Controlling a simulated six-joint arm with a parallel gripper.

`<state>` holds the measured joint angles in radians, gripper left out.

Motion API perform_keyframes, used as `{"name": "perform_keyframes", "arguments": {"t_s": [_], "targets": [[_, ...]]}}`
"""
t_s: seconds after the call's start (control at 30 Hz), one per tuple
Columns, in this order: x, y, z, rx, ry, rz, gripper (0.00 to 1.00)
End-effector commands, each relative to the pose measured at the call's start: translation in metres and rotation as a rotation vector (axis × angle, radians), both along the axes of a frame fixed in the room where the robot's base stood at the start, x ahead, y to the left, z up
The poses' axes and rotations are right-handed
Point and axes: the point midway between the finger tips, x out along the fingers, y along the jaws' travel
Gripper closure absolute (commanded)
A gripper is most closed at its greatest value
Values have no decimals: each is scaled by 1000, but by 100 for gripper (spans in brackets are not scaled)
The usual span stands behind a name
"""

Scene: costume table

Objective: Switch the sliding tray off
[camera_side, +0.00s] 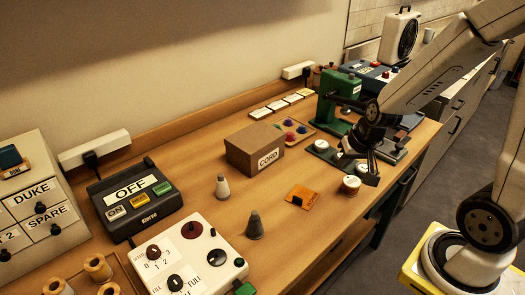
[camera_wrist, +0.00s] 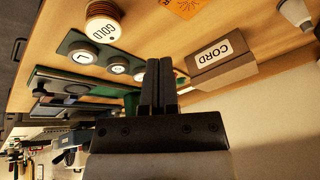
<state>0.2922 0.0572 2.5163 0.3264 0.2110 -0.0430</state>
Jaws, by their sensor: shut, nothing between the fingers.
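My gripper (camera_side: 368,178) is shut and empty, over the right part of the table near the gold-labelled spool. Its two dark fingers also show side by side in the wrist view (camera_wrist: 158,64). A green plate (camera_wrist: 99,62) with several round white-topped knobs, one marked L, lies beyond the fingers. Behind it is a long dark tray-like unit (camera_wrist: 68,84), perhaps the sliding tray; I cannot tell for sure. In the side view this area is partly hidden by my arm.
The spool (camera_side: 350,185) stands near the table's front edge. A green press (camera_side: 337,95) rises behind my gripper. A white knob panel (camera_side: 190,255) sits front left. Bare wood separates these.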

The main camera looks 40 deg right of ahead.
Motion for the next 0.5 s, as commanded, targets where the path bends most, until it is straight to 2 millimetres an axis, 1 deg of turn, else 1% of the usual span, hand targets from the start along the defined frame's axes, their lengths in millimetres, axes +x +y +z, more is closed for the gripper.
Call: {"name": "perform_keyframes", "arguments": {"t_s": [0.03,0.27,0.37,0.5], "targets": [[1,-13,0,10,-15,-70,100],[-1,-69,2,37,-93,-365,100],[-7,-95,3,42,-126,-495,100],[-19,-132,3,44,-169,-680,100]]}}
